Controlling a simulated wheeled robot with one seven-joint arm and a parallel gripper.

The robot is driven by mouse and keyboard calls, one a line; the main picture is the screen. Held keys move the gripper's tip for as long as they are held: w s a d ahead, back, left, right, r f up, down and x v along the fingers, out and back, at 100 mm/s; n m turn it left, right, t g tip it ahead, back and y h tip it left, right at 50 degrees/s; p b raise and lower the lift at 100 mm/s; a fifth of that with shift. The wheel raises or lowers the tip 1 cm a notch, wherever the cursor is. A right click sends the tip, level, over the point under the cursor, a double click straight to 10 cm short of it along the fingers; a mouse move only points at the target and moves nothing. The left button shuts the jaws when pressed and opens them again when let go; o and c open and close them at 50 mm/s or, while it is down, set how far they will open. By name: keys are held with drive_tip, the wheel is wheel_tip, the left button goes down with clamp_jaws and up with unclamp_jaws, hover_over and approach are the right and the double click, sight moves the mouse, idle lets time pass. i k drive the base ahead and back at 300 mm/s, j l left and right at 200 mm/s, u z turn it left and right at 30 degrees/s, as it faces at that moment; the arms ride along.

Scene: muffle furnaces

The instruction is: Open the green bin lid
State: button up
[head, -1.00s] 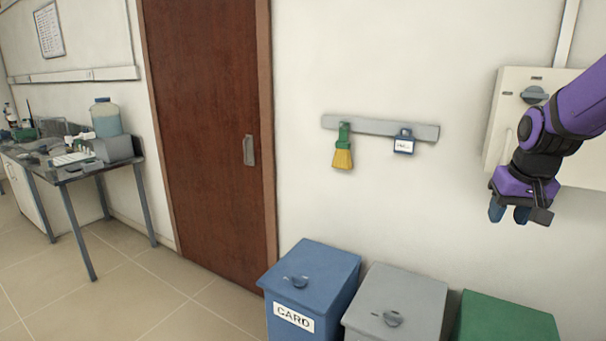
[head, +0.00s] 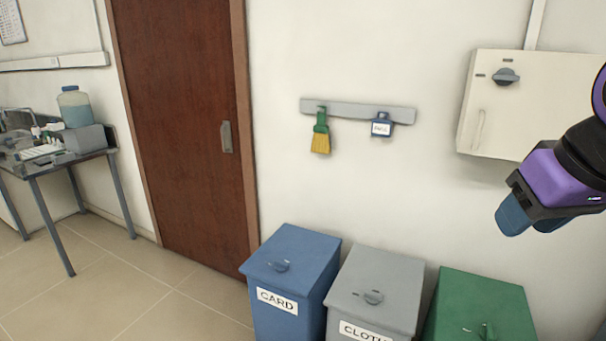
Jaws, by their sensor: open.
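The green bin (head: 476,303) stands at the lower right, against the wall, with its lid down. A small green knob or handle shows near the front of the lid (head: 487,330), close to the picture's bottom edge. The bin's front is out of view. My gripper (head: 535,222) hangs at the right, purple with blue fingertips, in the air above and to the right of the green bin. It is apart from the lid and holds nothing that I can see.
A grey bin (head: 378,280) labelled CLOTH-something stands left of the green one, and a blue CARD bin (head: 295,262) beyond it. A white wall box (head: 500,110) hangs behind my arm. Floor at left is open.

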sight(484, 313)
drive_tip(key=z, duration=0.4)
drive_tip(key=k+j+z, duration=0.1)
drive_tip(key=z, duration=0.3)
drive_tip(key=k+z, duration=0.1)
drive_tip(key=z, duration=0.7)
drive_tip(key=k, duration=0.05)
